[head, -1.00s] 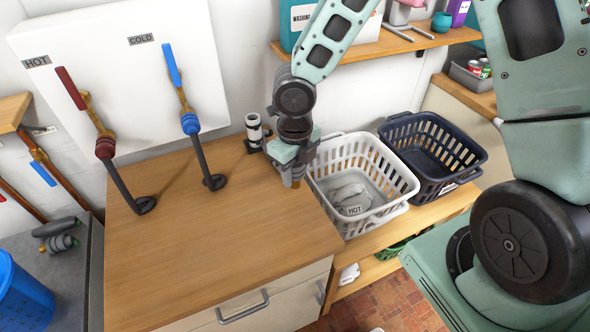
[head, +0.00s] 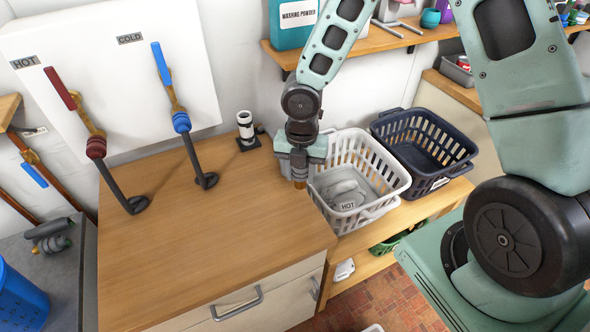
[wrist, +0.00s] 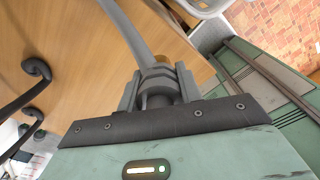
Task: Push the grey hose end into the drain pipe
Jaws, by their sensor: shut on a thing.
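The drain pipe (head: 246,125) is a short upright white pipe with black bands, standing at the back of the wooden worktop near the wall. My gripper (head: 299,178) points down over the worktop's right edge, beside the white basket, to the right of the pipe and apart from it. In the wrist view my gripper (wrist: 158,92) is shut on a ribbed grey hose end (wrist: 157,73). A grey hose (wrist: 128,28) runs from there toward the top left. A brass-coloured part shows just beyond the fingers. The pipe's opening and the hose's far end cannot be made out.
A white basket (head: 395,185) with a grey item labelled HOT stands right of the worktop (head: 200,245), with a dark basket (head: 462,163) behind. Red and blue taps with dark hoses (head: 194,155) rise at the back left. The middle of the worktop is clear.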

